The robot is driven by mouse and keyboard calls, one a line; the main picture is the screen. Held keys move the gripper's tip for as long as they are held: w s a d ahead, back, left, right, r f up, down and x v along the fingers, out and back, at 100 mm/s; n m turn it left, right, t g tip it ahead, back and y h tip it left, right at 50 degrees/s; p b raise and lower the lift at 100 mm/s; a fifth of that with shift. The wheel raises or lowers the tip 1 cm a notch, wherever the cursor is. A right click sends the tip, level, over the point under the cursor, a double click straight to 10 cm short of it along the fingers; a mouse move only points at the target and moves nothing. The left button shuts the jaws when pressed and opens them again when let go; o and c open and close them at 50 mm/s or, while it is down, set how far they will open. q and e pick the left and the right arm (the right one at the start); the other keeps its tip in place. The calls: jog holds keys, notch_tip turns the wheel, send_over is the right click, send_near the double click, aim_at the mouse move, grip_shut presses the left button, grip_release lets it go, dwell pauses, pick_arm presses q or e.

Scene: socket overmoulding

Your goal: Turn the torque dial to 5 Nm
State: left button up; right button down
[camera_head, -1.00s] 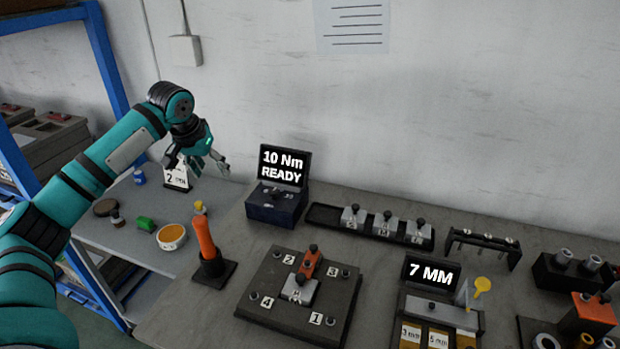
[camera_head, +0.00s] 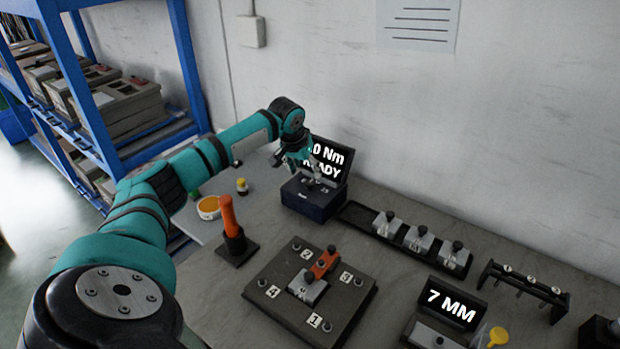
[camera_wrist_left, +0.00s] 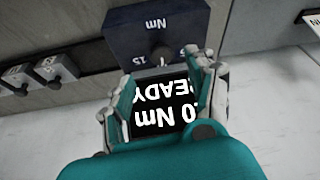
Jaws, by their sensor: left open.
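The torque unit (camera_head: 312,200) is a dark blue box at the back of the bench with a black screen (camera_head: 332,158). The screen, partly covered by my gripper, shows "0 Nm" and "READY" in part. The dial sits on the box top; its knob (camera_wrist_left: 160,54) shows in the left wrist view, with the marks "15" and "Nm" near it. My left gripper (camera_head: 312,172) is over the box, in front of the screen. Its fingers are open to either side of the screen in the wrist view, with nothing between them held. My right gripper is not in view.
An orange-handled tool (camera_head: 231,216) stands on the bench front-left of the box. A numbered plate (camera_head: 262,296) with an orange-and-grey part lies in front. A black tray (camera_head: 360,216) with grey blocks is close to the box's right. The wall is close behind.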

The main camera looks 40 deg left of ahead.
aim_at(310, 182)
pick_arm(q)
jog(key=x, duration=0.5)
jog(key=shift+w+a+f, duration=0.1)
jog(key=shift+a+f, duration=0.1)
jog(key=shift+f, duration=0.15)
jog(key=shift+w+f, duration=0.1)
jog(key=shift+f, duration=0.25)
jog(key=c, duration=1.1)
jog(key=shift+p, duration=0.3)
jog(key=shift+c, duration=0.2)
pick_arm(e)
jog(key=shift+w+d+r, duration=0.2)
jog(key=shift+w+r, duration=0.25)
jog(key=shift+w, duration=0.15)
